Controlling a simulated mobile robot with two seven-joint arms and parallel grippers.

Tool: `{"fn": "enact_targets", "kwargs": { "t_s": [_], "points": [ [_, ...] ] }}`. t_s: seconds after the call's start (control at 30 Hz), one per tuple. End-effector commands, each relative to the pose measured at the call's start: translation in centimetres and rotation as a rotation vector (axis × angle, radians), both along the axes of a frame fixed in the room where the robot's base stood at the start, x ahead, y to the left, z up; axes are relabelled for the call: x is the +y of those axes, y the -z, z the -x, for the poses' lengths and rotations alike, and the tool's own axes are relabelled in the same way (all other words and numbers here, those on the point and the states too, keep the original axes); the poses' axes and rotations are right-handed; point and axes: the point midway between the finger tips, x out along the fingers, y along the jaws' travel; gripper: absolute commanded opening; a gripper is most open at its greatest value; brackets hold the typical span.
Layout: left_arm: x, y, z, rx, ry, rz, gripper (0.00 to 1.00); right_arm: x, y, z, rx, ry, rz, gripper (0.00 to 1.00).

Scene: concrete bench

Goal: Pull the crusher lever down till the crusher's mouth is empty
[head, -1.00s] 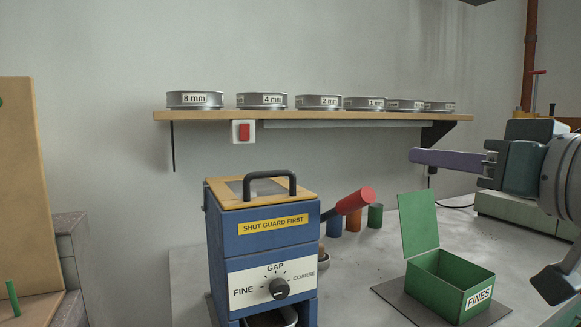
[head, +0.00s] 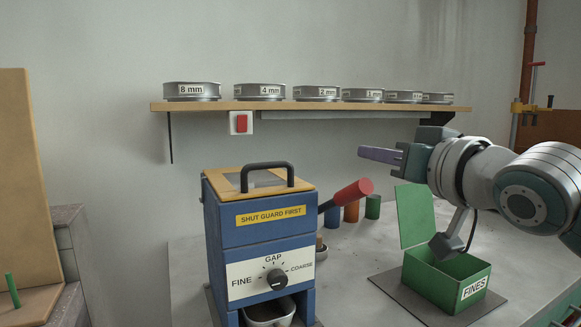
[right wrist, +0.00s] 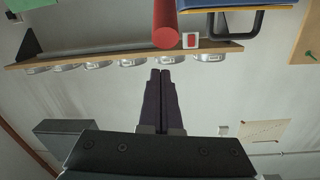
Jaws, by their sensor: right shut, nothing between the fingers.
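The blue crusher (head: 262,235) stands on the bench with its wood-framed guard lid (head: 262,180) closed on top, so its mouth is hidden. Its lever (head: 350,194) sticks out to the right and tilts up, ending in a red grip, which also shows in the right wrist view (right wrist: 166,24). My right gripper (head: 362,153) is shut and empty, with purple fingers above and level with the end of the red grip in the head view. In the right wrist view the shut fingers (right wrist: 160,75) point toward the grip, apart from it. My left gripper is not in view.
An open green FINES box (head: 445,270) stands on a dark mat right of the crusher, under my right arm. Small coloured cylinders (head: 351,211) stand behind the lever. A shelf (head: 310,106) with several sieves runs along the wall above. A tray (head: 270,312) sits below the crusher.

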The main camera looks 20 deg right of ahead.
Motion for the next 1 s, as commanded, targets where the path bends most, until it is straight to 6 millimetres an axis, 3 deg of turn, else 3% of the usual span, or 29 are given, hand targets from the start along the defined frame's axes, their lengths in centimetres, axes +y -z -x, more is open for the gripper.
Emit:
{"fn": "enact_targets", "kwargs": {
  "t_s": [0.2,0.63,1.0],
  "points": [
    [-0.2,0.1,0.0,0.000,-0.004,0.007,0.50,0.3,1.8,0.8,-0.001,0.000,-0.001,0.00],
    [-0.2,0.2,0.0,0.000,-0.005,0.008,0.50,0.3,2.1,0.9,-0.003,0.001,-0.001,0.00],
    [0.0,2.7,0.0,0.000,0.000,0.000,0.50,0.3,3.8,1.5,-0.059,0.001,-0.006,0.00]
  ]
}}
